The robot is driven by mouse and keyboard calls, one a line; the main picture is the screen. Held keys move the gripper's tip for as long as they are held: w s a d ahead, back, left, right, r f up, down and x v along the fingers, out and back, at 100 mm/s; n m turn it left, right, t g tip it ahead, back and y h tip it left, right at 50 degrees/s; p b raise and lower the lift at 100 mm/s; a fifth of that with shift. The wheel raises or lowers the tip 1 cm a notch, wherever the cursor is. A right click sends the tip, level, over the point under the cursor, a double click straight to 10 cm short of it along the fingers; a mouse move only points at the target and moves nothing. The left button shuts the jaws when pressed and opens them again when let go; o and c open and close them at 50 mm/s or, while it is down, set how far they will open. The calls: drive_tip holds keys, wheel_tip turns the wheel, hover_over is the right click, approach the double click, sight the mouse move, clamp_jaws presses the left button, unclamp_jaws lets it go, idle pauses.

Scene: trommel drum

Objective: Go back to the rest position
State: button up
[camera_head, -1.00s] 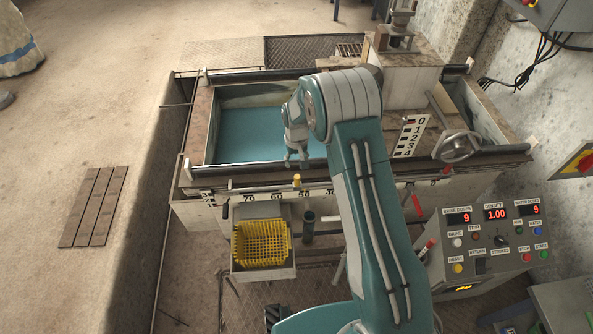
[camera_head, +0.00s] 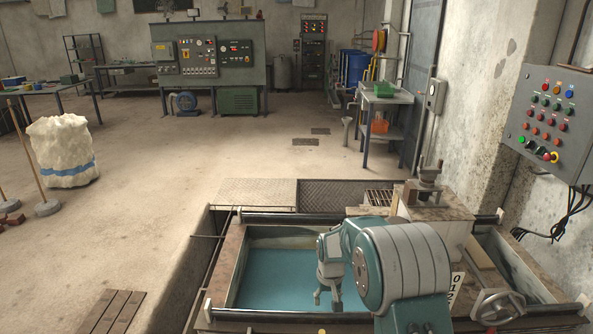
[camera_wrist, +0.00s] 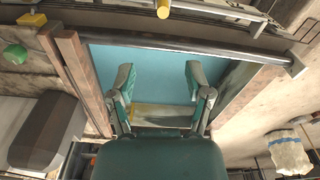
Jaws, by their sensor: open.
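My gripper (camera_head: 327,297) hangs over the right part of the tank (camera_head: 228,262) of blue-green liquid, fingers pointing down. In the wrist view my gripper (camera_wrist: 158,85) has its two teal fingers spread well apart with nothing between them. The blue liquid (camera_wrist: 150,62) fills the space beyond the fingers. My arm covers part of the tank's right side and front edge in the head view.
A handwheel (camera_head: 497,306) and a pale block with a clamp (camera_head: 428,192) stand right of the tank. A control box (camera_head: 549,120) hangs on the right wall. A white sack (camera_head: 62,152) stands at left. Open floor (camera_head: 200,150) lies behind the tank.

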drive_tip(key=s+d+r+t, duration=0.1)
drive_tip(key=s+d+r, duration=0.1)
drive_tip(key=s+r, duration=0.7)
drive_tip(key=s+d+r+t, duration=0.2)
drive_tip(key=s+r, duration=0.3)
drive_tip(key=r, duration=0.7)
drive_tip(key=s+d+r+t, duration=0.1)
drive_tip(key=s+r, duration=0.1)
drive_tip(key=s, duration=0.7)
drive_tip(key=s+d+r+m+t, duration=0.1)
drive_tip(key=s+r, duration=0.1)
drive_tip(key=s, duration=0.7)
drive_tip(key=shift+s+r+m, duration=0.3)
drive_tip(key=shift+s, duration=0.1)
drive_tip(key=shift+d, duration=0.25)
